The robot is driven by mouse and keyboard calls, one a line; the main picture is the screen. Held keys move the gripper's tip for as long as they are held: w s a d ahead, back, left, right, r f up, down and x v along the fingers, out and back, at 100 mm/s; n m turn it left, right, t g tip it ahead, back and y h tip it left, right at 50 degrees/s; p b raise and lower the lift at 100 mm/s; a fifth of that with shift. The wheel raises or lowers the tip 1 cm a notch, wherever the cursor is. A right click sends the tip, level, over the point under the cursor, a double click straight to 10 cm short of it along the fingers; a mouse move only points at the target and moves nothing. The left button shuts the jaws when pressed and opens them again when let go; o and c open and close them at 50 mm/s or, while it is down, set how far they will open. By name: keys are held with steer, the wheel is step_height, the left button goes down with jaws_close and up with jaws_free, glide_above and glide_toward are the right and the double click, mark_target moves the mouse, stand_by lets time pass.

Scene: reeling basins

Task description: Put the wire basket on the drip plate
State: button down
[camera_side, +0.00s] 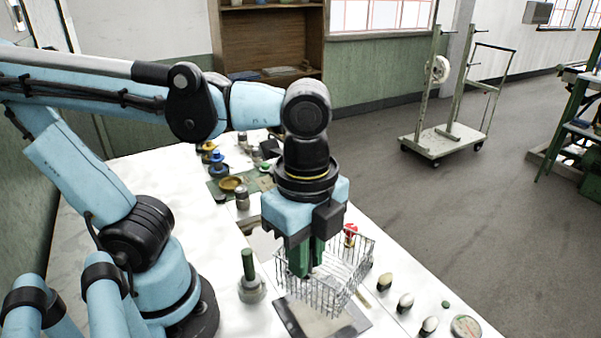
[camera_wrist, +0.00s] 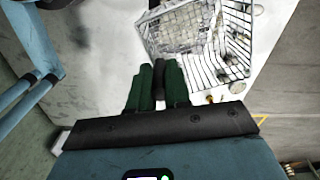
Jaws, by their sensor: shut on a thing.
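The wire basket (camera_side: 345,272) is an open box of thin silver wire. It hangs tilted in my gripper (camera_side: 306,270), whose green fingers are shut on its near-left wall. In the wrist view, the basket (camera_wrist: 228,62) extends up and right from my fingertips (camera_wrist: 158,66), with its wire floor showing. A flat grey plate with a dark border, apparently the drip plate (camera_side: 292,318), lies on the white table below the basket. The basket covers part of it in the side view. I cannot tell whether the basket touches the plate.
A pot with a green handle (camera_side: 250,280) stands left of the basket. A red-topped item (camera_side: 350,236) is behind it. Several cocoon-like ovals (camera_side: 405,301) and a round dish (camera_side: 465,326) lie to the right. Small jars (camera_side: 242,198) and dishes crowd the far table.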

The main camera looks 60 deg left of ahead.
mark_target(304, 302)
steer(key=shift+s+d+f, duration=0.1)
steer(key=shift+s+d, duration=0.1)
steer(key=shift+f, duration=3.95)
steer(key=shift+f, duration=0.1)
steer(key=c, duration=1.1)
jaws_free()
